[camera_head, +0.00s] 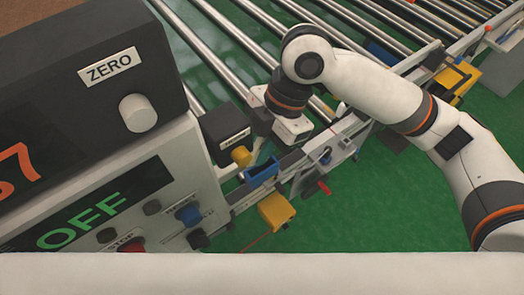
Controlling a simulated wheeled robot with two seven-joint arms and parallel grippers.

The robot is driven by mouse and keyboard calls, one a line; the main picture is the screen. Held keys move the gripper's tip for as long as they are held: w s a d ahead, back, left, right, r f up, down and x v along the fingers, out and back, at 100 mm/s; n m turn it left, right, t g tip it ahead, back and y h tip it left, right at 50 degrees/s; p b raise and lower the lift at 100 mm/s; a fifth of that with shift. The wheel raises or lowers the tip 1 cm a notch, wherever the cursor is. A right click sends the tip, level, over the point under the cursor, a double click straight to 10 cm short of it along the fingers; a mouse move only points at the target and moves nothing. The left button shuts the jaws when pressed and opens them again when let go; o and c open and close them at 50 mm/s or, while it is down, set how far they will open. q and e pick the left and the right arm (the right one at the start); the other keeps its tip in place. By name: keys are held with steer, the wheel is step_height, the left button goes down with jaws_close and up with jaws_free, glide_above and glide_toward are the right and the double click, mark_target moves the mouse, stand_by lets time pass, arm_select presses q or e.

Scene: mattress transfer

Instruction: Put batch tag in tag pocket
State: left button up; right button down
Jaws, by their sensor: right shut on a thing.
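My right gripper (292,133) points down over the rail beside the roller conveyor, at the middle of the head view. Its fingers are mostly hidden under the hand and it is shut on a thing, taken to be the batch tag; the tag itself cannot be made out. A small open blue holder (262,173), which may be the tag pocket, sits on the rail just left of and below the gripper, apart from it. My left gripper is not in view.
A control box (160,185) with a ZERO knob (138,113) and an OFF display fills the left. Yellow blocks (276,211) and a red handle (318,188) stick out along the rail. Conveyor rollers (235,45) lie behind; green floor (370,195) is clear at the right.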

step_height(320, 180, down, 2)
steer(key=shift+f, duration=0.25)
steer(key=shift+f, duration=0.6)
steer(key=c, duration=1.6)
jaws_free()
steer(key=shift+f, duration=0.1)
steer(key=shift+o, duration=0.4)
steer(key=shift+a+f, duration=0.1)
